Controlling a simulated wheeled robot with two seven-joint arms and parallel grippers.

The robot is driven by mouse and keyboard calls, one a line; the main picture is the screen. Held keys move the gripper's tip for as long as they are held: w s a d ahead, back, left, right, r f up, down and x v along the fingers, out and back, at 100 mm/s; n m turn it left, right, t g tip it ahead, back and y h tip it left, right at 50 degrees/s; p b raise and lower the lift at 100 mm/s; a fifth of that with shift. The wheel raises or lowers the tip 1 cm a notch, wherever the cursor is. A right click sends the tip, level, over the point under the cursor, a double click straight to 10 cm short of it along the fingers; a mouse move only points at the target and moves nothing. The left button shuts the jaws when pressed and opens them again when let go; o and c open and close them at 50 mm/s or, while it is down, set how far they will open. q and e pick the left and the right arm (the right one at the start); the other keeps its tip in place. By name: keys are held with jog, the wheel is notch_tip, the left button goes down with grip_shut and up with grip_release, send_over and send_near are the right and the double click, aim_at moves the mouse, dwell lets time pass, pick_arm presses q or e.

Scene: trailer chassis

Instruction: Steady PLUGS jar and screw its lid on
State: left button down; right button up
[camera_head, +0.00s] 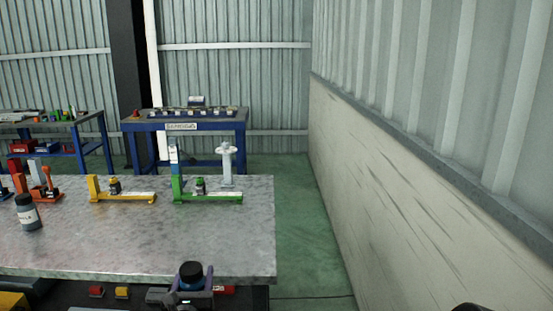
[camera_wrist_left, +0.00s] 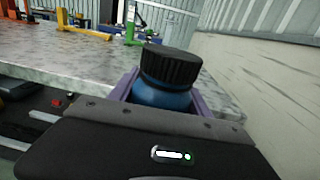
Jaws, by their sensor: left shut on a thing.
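A blue jar (camera_wrist_left: 165,98) with a ribbed black lid (camera_wrist_left: 171,66) on its top stands between the purple fingers of my left gripper (camera_head: 191,287), which is shut on it. In the head view the black lid (camera_head: 191,270) shows at the table's front edge, with the jar mostly hidden below it. I cannot tell how tightly the lid sits, and no label shows on this jar. A second, grey jar (camera_head: 28,212) with a dark top and a white label stands at the table's left; its lettering is too small to read. My right gripper is not seen.
The grey table (camera_head: 150,245) has a clear middle and front. Yellow (camera_head: 130,198) and green (camera_head: 215,199) fixtures, each with a small dark-topped item, stand along its back, with an orange one (camera_head: 45,188) at left. A wall (camera_head: 420,200) runs along the right.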

pick_arm(q)
jog(key=shift+m+h, duration=0.4)
jog(key=shift+h, duration=0.2)
jog(key=shift+s+d+f+p, duration=0.1)
jog(key=shift+s+f+p, duration=0.35)
jog(key=shift+s, duration=0.4)
jog(key=shift+s+d+f+p, duration=0.1)
jog(key=shift+s+f+p, duration=0.35)
jog(key=shift+s, duration=0.45)
jog(key=shift+s+d+f+p, duration=0.1)
jog(key=shift+s+f+p, duration=0.3)
jog(key=shift+s, duration=0.45)
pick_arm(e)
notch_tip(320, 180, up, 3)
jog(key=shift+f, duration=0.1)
pick_arm(q)
jog(key=s+d+f+m+g+h, duration=0.2)
jog(key=s+d+f+m+h, duration=0.1)
jog(key=d, duration=0.4)
jog(key=s+d+f+m+g+h, duration=0.2)
jog(key=s+d+f+m+h, duration=0.2)
jog(key=s+d+h, duration=0.3)
jog(key=shift+s+d+m+h, duration=0.25)
jog(key=shift+d+m+h, duration=0.25)
jog(key=shift+d+h, duration=0.3)
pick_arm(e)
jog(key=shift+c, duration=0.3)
